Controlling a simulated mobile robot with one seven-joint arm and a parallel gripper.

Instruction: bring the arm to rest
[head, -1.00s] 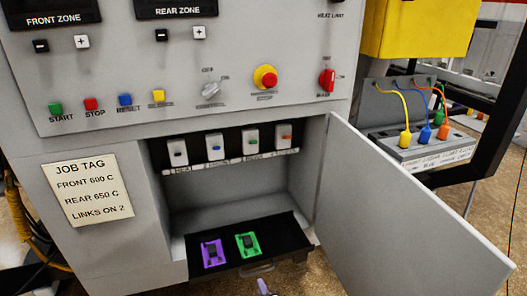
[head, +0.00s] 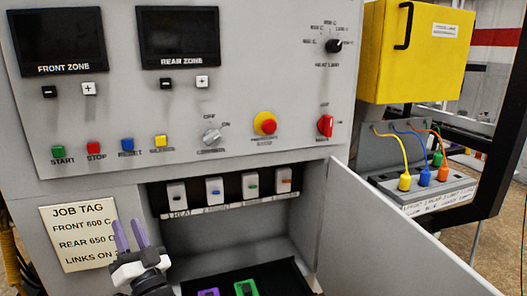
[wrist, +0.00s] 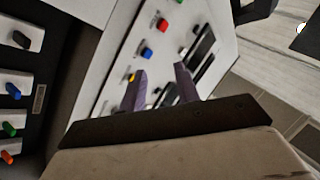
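My gripper (head: 133,236) is in the lower left of the head view, in front of the cabinet and beside the job tag (head: 75,237), covering part of the tag's right edge. Its two purple fingers point up and stand apart with nothing between them. In the wrist view the same fingers (wrist: 161,85) are apart and empty, with the control panel (wrist: 215,45) and its coloured buttons beyond them. No contact between the fingers and the panel shows.
The cabinet door (head: 385,235) stands open on the right. Inside are several breaker switches (head: 213,186) above a tray with a purple block (head: 208,292) and a green block (head: 246,287). A yellow box (head: 412,55) hangs at right above plugged cables (head: 405,182).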

